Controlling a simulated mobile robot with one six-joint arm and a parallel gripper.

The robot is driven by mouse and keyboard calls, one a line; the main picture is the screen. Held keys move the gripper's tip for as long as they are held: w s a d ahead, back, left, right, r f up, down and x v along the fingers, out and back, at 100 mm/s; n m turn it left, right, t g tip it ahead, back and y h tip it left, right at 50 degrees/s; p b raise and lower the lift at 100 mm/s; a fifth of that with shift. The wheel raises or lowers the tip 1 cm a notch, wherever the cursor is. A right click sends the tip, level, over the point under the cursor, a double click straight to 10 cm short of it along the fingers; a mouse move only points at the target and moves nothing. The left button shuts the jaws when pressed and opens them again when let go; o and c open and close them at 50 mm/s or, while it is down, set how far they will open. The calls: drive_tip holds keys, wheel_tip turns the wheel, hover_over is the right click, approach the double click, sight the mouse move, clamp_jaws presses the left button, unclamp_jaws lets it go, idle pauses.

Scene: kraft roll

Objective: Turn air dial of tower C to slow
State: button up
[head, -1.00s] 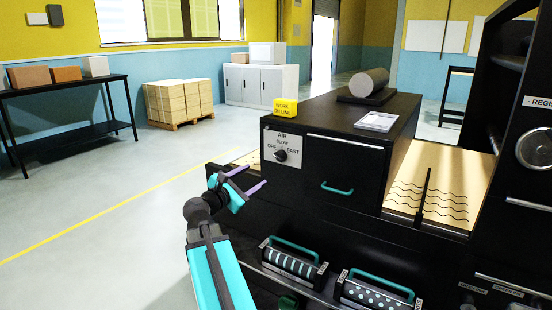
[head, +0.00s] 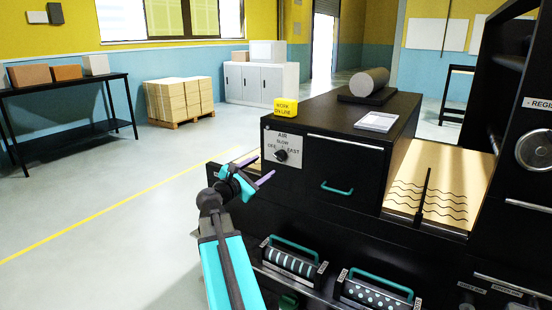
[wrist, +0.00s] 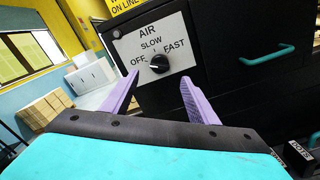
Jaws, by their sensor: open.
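The air dial (head: 281,155) is a round black knob on a white plate (head: 271,146) marked AIR, OFF, SLOW and FAST, on the front of a black cabinet. In the wrist view, the dial (wrist: 159,63) has a light pointer line, but I cannot tell surely which label it points at. My gripper (head: 267,167) is open, with two purple fingers, a little in front of and below the dial. In the wrist view the fingers of my gripper (wrist: 160,95) stand either side of the dial, apart from it and empty.
A teal drawer handle (head: 337,189) lies right of the dial. Patterned rollers with teal handles (head: 291,262) sit low in front. A yellow sign (head: 286,106) and a white pad (head: 376,121) rest on the cabinet top (head: 325,112). Open floor lies to the left.

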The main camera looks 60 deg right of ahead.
sight(278, 157)
drive_tip(key=d+p, duration=0.2)
drive_tip(key=d, duration=0.8)
drive_tip(key=shift+s+d, duration=0.1)
drive_tip(key=c, duration=1)
drive_tip(key=shift+c, duration=0.2)
